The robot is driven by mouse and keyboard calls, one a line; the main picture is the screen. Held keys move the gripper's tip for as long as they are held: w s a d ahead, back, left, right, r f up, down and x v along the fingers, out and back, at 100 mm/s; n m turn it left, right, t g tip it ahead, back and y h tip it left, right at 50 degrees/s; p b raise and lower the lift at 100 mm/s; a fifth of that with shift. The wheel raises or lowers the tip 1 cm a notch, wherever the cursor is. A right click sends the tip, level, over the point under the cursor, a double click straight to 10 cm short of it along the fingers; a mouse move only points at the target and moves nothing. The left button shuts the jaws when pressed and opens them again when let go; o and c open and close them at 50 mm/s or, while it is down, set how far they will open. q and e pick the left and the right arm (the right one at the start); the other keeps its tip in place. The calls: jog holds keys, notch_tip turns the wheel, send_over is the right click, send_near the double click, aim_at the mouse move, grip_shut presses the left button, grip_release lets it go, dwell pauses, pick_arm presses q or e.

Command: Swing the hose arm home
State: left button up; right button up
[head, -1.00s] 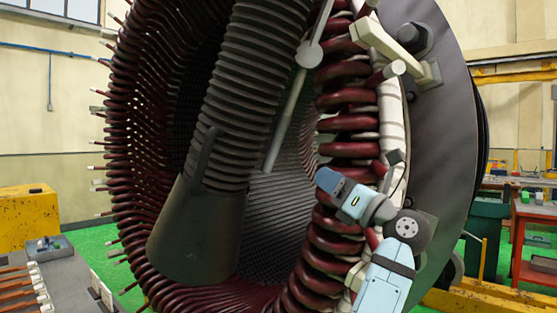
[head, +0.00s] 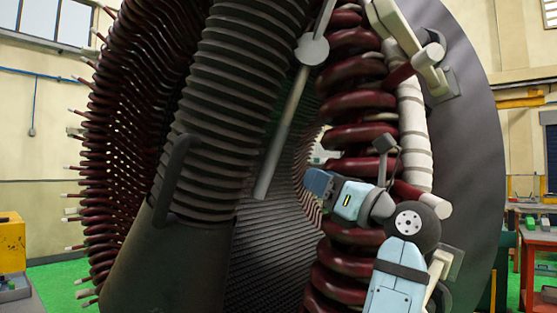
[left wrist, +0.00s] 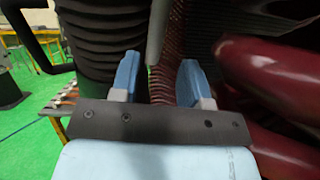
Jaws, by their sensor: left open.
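A thick dark ribbed hose (head: 240,90) hangs in front of the stator bore and ends in a wide dark hood (head: 170,255). A dark bar handle (head: 172,180) stands on the hood's left side. A grey rod with a round joint (head: 312,50) hangs right of the hose. My left gripper (head: 316,184) is right of the hose and apart from the handle. In the left wrist view its two blue fingers (left wrist: 158,80) are spread, with the grey rod tip (left wrist: 157,35) beyond the gap. The hose (left wrist: 105,45) and handle (left wrist: 35,35) show at left there. My right gripper is not in view.
The stator's dark red coils (head: 355,100) stand close behind and beside my left gripper, and show large at right in the left wrist view (left wrist: 275,75). A yellow block (head: 10,245) is at far left. A red workbench (head: 537,260) is at far right.

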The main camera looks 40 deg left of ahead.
aim_at(277, 159)
pick_arm(q)
jog(key=x, duration=1.2)
jog(key=shift+f+p, duration=0.2)
jog(key=shift+p, duration=0.15)
grip_shut()
jog(key=shift+d+f, duration=0.1)
